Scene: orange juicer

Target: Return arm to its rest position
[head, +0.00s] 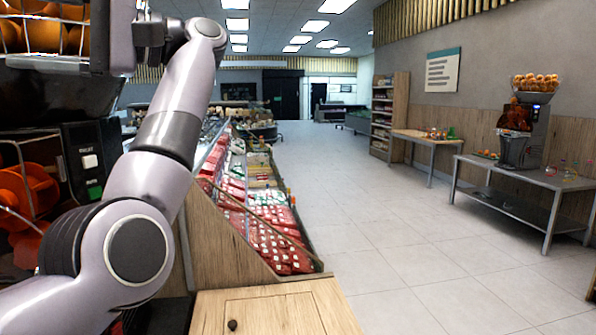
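My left arm comes in from the lower left and rises in front of the orange juicer (95,150) at the left edge. Its wrist is bent at the top left, and a dark blurred part at its end, perhaps the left gripper (119,38), is close to the wire basket of oranges (42,36). Its fingers cannot be made out, nor whether it touches the juicer. The juicer has a black body, a white and a green button, and orange pressing parts (28,192). My arm hides part of it. My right arm and gripper are not in view.
A wooden counter top (275,312) lies at the bottom middle. A sloped produce display (272,225) with red packages runs along the left of the aisle. The tiled floor (385,240) is clear. A second juicer (522,130) stands on a grey table (520,180) at the right.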

